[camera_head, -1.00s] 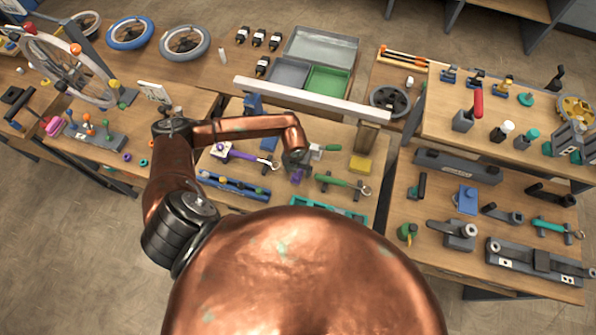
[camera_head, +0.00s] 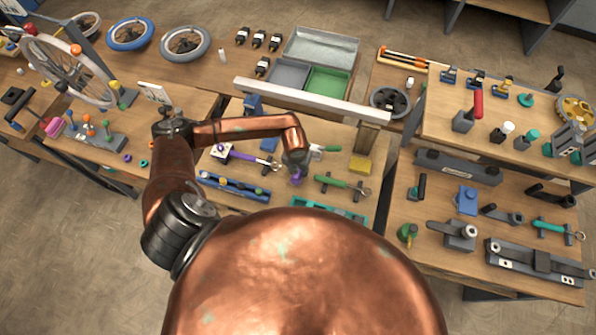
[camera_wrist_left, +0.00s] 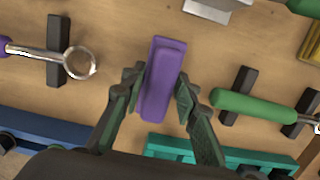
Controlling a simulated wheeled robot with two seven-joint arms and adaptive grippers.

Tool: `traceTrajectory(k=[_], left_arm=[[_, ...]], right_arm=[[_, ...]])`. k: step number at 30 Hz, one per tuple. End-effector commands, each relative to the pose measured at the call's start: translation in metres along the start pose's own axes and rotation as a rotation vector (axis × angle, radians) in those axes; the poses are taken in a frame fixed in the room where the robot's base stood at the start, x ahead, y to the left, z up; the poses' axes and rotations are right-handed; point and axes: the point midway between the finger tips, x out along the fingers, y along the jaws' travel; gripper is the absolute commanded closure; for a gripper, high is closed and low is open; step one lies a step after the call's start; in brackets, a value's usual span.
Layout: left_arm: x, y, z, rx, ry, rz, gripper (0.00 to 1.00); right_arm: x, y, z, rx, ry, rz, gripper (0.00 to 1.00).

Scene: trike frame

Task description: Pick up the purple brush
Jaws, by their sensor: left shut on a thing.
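The purple brush (camera_wrist_left: 161,80) is a long purple block between the two fingers of my left gripper (camera_wrist_left: 158,98) in the left wrist view. The fingers are shut on its sides, and its far end points away from the palm. In the head view my left gripper (camera_head: 296,168) is over the middle table, with a bit of the purple brush (camera_head: 296,181) showing below it. I cannot tell whether the brush touches the table. My right gripper is not in view.
A green-handled tool (camera_wrist_left: 255,107) rests on dark supports right of the brush, and a purple-handled ring tool (camera_wrist_left: 40,53) lies left. A teal tray (camera_wrist_left: 170,147) and a blue rack (camera_wrist_left: 40,128) are near. A yellow block (camera_head: 360,164) stands to the right.

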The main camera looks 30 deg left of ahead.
Motion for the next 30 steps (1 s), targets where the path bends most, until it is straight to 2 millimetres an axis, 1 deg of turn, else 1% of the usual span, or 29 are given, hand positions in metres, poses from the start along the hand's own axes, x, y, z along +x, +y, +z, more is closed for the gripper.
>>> traceTrajectory(k=[5, 8, 11, 15, 17, 18, 24, 27, 30], left_arm=[[-0.011, 0.0, 0.003, 0.0, -0.004, -0.001, 1.0], [-0.026, 0.0, 0.005, 0.001, -0.005, -0.002, 1.0], [-0.05, 0.005, -0.009, 0.003, -0.002, 0.0, 1.0], [-0.086, 0.012, -0.032, 0.003, -0.003, 0.0, 1.0], [-0.099, 0.015, -0.043, 0.004, -0.003, 0.001, 1.0], [-0.103, 0.018, -0.054, 0.005, 0.0, 0.001, 1.0], [-0.127, 0.029, -0.092, 0.002, -0.001, 0.001, 1.0], [-0.135, 0.032, -0.105, 0.001, -0.001, 0.0, 1.0], [-0.141, 0.034, -0.113, 0.001, -0.001, 0.0, 1.0]], right_arm=[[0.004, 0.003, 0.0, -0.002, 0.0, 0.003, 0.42], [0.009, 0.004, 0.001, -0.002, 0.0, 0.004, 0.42], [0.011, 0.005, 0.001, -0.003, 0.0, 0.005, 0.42], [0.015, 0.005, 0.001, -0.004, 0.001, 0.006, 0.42], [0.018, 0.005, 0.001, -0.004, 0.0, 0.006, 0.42], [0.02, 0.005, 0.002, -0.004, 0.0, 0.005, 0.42], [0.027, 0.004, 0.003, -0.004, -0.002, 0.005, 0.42], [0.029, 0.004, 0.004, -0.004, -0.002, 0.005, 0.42], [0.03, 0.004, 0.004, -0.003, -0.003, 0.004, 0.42]])
